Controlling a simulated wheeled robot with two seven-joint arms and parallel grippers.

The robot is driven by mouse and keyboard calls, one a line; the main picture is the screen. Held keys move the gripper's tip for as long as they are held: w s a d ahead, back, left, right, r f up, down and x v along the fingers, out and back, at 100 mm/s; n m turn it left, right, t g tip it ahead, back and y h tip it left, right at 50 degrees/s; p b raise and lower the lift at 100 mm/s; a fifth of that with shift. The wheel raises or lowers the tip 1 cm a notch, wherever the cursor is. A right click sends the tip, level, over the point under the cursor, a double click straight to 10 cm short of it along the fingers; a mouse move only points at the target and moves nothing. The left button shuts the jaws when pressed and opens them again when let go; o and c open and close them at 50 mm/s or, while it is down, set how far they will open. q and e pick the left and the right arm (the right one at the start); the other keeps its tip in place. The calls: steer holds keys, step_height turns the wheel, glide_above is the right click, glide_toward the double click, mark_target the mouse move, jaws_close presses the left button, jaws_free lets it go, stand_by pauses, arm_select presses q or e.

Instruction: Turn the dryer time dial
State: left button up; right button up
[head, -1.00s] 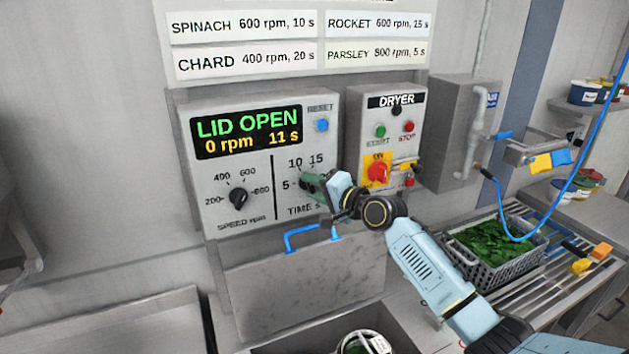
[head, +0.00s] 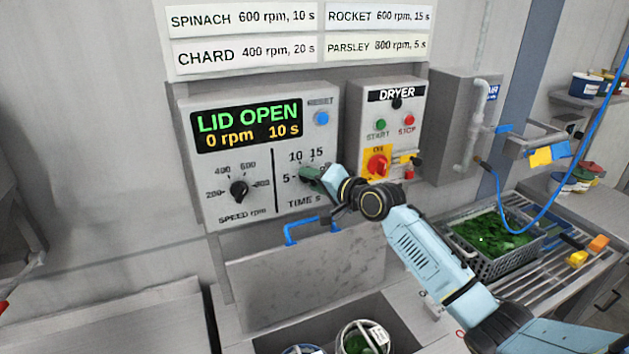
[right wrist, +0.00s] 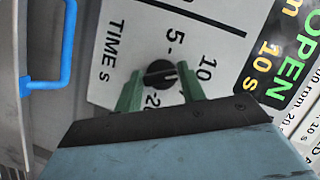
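The time dial, a black knob (right wrist: 161,74), shows in the right wrist view between the two green fingers of my right gripper (right wrist: 160,80). The fingers appear to touch it on both sides. In the head view my right gripper (head: 313,174) mostly hides the dial, at the lower right of the control panel (head: 216,208). The display (head: 246,125) reads LID OPEN, 0 rpm, 10 s. The speed dial (head: 239,189) is at the panel's lower left. My left gripper is not in view.
A blue handle (head: 302,227) sticks out just below the panel. The dryer switch box (head: 352,150) with its red and yellow switch (head: 377,165) is close on the right. A crate of greens (head: 487,265) stands at right. A list above the panel (head: 246,19) gives spinach 600 rpm, 10 s.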

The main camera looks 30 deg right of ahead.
steer(key=o, duration=0.3)
steer(key=shift+o, duration=0.2)
steer(key=b+v, duration=0.2)
steer(key=v, duration=1.1)
steer(key=shift+s, duration=0.2)
steer(key=shift+d, duration=0.1)
